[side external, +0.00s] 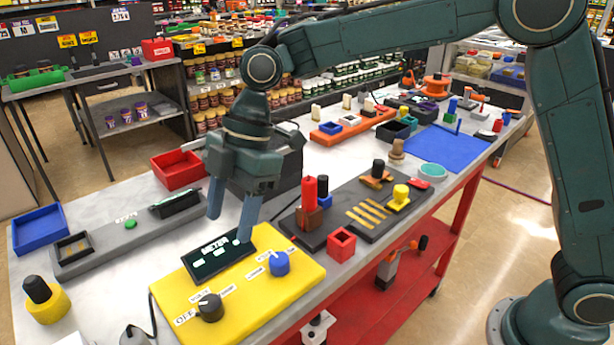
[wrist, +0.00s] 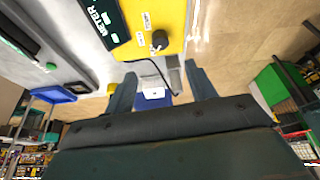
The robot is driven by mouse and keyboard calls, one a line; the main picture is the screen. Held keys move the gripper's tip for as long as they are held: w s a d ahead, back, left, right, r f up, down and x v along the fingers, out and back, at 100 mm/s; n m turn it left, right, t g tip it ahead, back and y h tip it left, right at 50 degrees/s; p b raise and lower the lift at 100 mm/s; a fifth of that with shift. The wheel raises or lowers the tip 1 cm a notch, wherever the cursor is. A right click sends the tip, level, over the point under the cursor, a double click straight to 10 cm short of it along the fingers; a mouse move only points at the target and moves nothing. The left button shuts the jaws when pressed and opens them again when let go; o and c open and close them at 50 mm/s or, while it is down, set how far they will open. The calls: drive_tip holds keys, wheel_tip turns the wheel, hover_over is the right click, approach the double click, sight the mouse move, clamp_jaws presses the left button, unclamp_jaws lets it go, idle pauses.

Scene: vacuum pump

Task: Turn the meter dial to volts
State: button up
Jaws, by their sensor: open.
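The meter is a yellow box (side external: 235,318) near the front edge of the table, with a dark METER display (side external: 219,257) at its back. A black dial (side external: 210,307) sits at its front left, with small labels around it; one seems to read OFF. A blue dial (side external: 279,263) sits at its right, also labelled. The labels are too small to read surely. My gripper (side external: 230,224) is open and empty, pointing down above the display's back edge, apart from both dials. In the wrist view, the black dial (wrist: 159,40) shows beyond my open fingers (wrist: 161,88); the blue dial is out of view.
A dark board with a red post (side external: 309,200) and a small red box (side external: 341,243) stand just right of the meter. A grey panel (side external: 95,253) lies to the left. A black cable (wrist: 150,66) runs from the meter. A yellow-based knob (side external: 47,306) stands front left.

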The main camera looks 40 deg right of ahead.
sight(211, 302)
drive_tip(key=shift+w+a+f+n, duration=0.1)
drive_tip(key=shift+a+f+n, duration=0.2)
drive_tip(key=shift+a+f, duration=0.1)
drive_tip(key=x, duration=1.3)
drive_tip(key=shift+a+f, duration=0.15)
drive_tip(key=shift+f, duration=0.15)
drive_tip(key=c, duration=1)
